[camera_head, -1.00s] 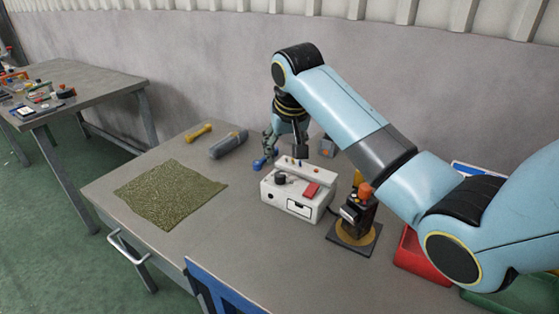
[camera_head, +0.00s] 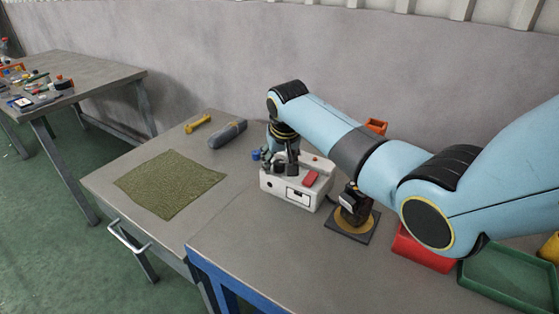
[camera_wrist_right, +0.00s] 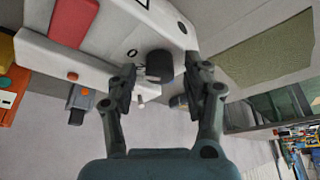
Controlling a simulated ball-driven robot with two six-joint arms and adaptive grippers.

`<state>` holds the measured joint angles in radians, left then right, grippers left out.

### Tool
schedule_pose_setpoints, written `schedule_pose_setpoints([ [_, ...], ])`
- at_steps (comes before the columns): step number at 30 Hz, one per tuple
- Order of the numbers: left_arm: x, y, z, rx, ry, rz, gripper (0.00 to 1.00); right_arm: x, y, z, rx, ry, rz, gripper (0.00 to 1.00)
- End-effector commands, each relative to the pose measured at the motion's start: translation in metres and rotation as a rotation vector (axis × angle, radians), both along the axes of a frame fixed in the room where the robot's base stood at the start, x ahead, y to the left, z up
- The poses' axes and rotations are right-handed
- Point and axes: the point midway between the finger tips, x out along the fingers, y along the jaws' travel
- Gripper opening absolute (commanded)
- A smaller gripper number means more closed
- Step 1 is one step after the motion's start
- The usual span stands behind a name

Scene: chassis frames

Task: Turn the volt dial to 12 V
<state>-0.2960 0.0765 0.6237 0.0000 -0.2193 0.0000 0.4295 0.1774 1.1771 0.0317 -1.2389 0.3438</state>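A white box-shaped unit (camera_head: 272,190) stands on the table with a red switch (camera_head: 311,178) on top; the wrist view shows it upside down (camera_wrist_right: 120,30). Its black round dial (camera_wrist_right: 159,65) shows in the right wrist view between the fingertips of my right gripper (camera_wrist_right: 158,83). The fingers are apart on either side of the dial, and I see no clear contact. In the head view my right gripper (camera_head: 278,160) is low over the box's left end and hides the dial. The dial's setting is not readable. My left gripper is not in view.
A black and orange device on a dark base (camera_head: 354,222) stands right of the box, with a red bin (camera_head: 420,248) and a green tray (camera_head: 510,278) beyond it. A green mat (camera_head: 168,183), a grey roll (camera_head: 228,133) and a yellow tool (camera_head: 198,123) lie left.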

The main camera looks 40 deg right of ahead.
Motion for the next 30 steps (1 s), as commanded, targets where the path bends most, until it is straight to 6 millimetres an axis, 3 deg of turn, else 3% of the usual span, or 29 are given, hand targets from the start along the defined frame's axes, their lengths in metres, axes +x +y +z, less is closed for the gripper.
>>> schedule_pose_setpoints([
  [1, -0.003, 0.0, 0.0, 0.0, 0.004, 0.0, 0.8, 0.0, 0.0, 0.0, 0.0, 0.0, 0.0, 0.42],
  [11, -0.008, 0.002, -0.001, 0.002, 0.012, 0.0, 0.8, 0.0, 0.0, 0.0, 0.0, 0.0, 0.0, 0.0],
  [20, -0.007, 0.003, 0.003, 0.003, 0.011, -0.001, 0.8, -0.001, -0.001, 0.001, 0.001, 0.002, 0.03, 0.0],
  [30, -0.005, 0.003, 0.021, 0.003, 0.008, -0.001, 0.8, 0.0, -0.002, 0.003, 0.0, 0.001, 0.241, 0.0],
])
